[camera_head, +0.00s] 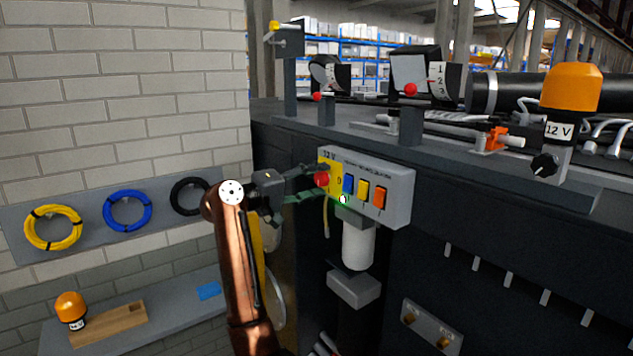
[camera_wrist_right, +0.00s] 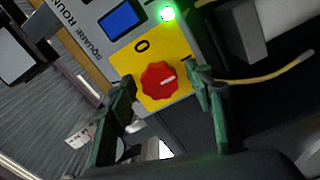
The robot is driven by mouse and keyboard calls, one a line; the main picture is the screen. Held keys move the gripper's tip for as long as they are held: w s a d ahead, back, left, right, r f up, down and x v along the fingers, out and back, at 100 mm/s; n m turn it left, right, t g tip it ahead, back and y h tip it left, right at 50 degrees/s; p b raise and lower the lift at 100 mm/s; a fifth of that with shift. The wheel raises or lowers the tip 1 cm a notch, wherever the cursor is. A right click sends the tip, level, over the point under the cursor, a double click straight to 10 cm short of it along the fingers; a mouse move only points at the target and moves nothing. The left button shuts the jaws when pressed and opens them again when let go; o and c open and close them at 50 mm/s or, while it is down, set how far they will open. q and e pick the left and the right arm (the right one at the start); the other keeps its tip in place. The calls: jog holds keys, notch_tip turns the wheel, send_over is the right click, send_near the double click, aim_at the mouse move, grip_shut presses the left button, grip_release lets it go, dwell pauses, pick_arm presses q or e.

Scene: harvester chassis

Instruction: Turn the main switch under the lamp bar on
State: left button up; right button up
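The main switch is a red round knob (camera_head: 321,179) on the yellow end of a grey switch box (camera_head: 397,193), below the long grey bar on the dark chassis. It also shows in the right wrist view (camera_wrist_right: 160,81), on a yellow plate marked 0; its short white mark points roughly right. My right gripper (camera_head: 322,183) is at the box, its green fingers apart. In the wrist view the fingers (camera_wrist_right: 163,82) stand on either side of the knob, with gaps showing. A small green light (camera_wrist_right: 168,13) beside the plate is lit. My left gripper is not in view.
Blue, yellow and orange rocker switches (camera_head: 363,190) sit right of the knob. A white cylinder (camera_head: 358,246) hangs below the box. A yellow cable (camera_wrist_right: 255,80) runs beside the plate. An orange 12 V beacon (camera_head: 571,88) stands on the bar. Cable coils (camera_head: 53,228) hang on the left wall.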

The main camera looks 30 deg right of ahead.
jog(key=s+a, duration=0.1)
jog(key=a, duration=1.1)
dwell(0.4)
